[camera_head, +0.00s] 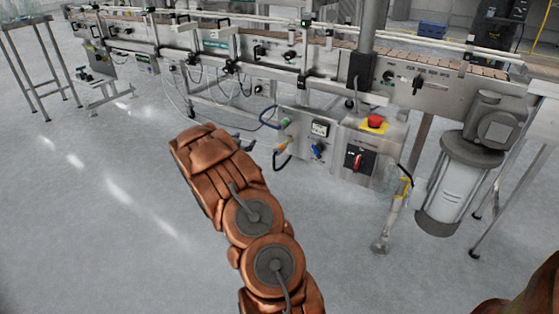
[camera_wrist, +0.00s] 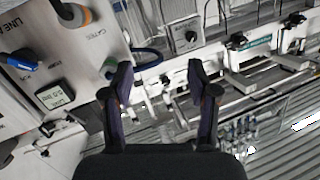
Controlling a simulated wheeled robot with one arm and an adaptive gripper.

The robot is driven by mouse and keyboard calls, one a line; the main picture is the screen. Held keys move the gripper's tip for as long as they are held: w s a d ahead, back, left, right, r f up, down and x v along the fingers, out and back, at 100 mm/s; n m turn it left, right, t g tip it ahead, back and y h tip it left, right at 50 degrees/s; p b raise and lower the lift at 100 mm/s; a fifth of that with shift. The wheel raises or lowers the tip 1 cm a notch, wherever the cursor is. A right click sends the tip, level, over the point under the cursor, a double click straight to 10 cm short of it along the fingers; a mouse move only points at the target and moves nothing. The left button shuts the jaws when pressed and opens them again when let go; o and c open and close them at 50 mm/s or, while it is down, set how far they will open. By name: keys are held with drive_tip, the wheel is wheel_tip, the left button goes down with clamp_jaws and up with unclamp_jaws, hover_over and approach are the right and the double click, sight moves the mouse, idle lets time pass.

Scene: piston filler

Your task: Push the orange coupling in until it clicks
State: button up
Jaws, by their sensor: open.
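The orange coupling (camera_head: 284,146) sits on the left part of the grey panel of the control box, below a green fitting (camera_head: 285,122). In the wrist view the orange coupling (camera_wrist: 74,15) is at the top left, partly cut off by the frame edge. My gripper (camera_wrist: 160,72) is open and empty. Its two dark fingers are apart, to the right of the orange coupling and not touching it. The green fitting (camera_wrist: 110,66) is close beside the left finger in that view. In the head view my arm mostly hides the gripper.
A blue hose (camera_head: 267,116) loops by the green fitting. A conveyor (camera_head: 430,82) runs behind. The floor in front is clear.

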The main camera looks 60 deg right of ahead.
sight(277, 152)
drive_tip(key=s+d+f+m+g+h+b, duration=0.1)
drive_tip(key=s+f, duration=0.1)
drive_tip(key=s+d+f+m+g+b, duration=0.1)
drive_tip(key=s+d+f, duration=0.1)
drive_tip(key=s+f, duration=0.1)
drive_tip(key=s+d+f+g+h+b, duration=0.1)
drive_tip(key=s+d+f+g, duration=0.1)
drive_tip(key=f, duration=0.1)
drive_tip(key=shift+s+d+f+m+h, duration=0.1)
drive_tip(key=shift+s+f+m+h, duration=0.1)
drive_tip(key=shift+s+m+h, duration=0.15)
drive_tip(key=shift+s+d+f, duration=0.1)
drive_tip(key=shift+d, duration=0.15)
drive_tip(key=d+b, duration=0.2)
drive_tip(key=d, duration=0.4)
drive_tip(key=shift+d, duration=0.15)
drive_tip(key=shift+w+d, duration=0.25)
drive_tip(key=shift+d, duration=0.25)
clamp_jaws()
